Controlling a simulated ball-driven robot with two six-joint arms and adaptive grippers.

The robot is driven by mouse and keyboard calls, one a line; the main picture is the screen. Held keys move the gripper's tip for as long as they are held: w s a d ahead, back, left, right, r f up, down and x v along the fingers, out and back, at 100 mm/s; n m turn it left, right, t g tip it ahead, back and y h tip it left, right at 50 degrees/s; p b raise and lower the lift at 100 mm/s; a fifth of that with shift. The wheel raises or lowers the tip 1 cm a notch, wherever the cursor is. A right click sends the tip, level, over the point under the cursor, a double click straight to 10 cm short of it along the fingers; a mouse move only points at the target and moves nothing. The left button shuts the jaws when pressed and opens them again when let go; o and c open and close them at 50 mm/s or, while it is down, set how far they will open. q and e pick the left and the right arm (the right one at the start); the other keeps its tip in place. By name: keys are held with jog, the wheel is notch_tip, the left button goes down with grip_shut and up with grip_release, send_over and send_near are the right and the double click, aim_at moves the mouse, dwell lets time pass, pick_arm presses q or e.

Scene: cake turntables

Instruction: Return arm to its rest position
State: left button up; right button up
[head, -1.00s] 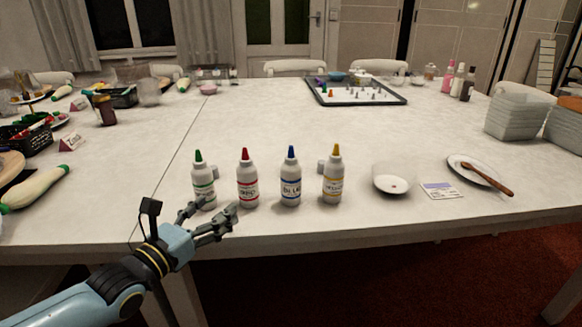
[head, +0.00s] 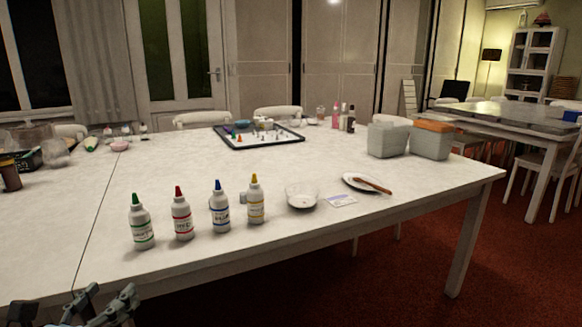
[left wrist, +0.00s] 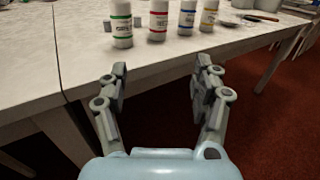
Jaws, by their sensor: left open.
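My left gripper (head: 104,304) is at the bottom left of the head view, low by the table's front edge. In the left wrist view its two fingers (left wrist: 161,85) are apart with nothing between them. The white table (head: 330,235) lies beyond it. On the table stand the green-capped bottle (head: 143,228), the red-capped bottle (head: 182,218), the blue-capped bottle (head: 220,212) and the yellow-capped bottle (head: 256,204), all upright. The gripper is in front of the bottles and apart from them. My right gripper is not in view.
A glass bowl (head: 302,198), a card (head: 342,200) and a plate (head: 352,182) with a wooden-handled tool lie right of the bottles. Two boxes (head: 388,140) (head: 432,142) stand farther right. A dark-rimmed tray (head: 262,143) is at the back. Red floor (head: 400,265) is open at right.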

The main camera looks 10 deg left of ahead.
pick_arm(q)
jog(key=s+d+f+n+g+y, duration=0.1)
jog(key=s+f+n+g, duration=0.4)
jog(key=s+f+n, duration=0.75)
jog(key=s+d+f+n+g+y, duration=0.1)
jog(key=s+f+n+g, duration=0.4)
jog(key=f, duration=1.4)
jog(key=s+d+f+n+g, duration=0.1)
jog(key=s+f+n+g, duration=0.2)
jog(key=s+n, duration=0.6)
jog(key=s+d+f+n+g, duration=0.2)
jog(key=s+f+n+g, duration=0.2)
jog(key=s+n, duration=0.5)
jog(key=s+f, duration=0.2)
jog(key=s, duration=0.6)
jog(key=shift+d+h, duration=0.2)
jog(key=shift+h, duration=0.1)
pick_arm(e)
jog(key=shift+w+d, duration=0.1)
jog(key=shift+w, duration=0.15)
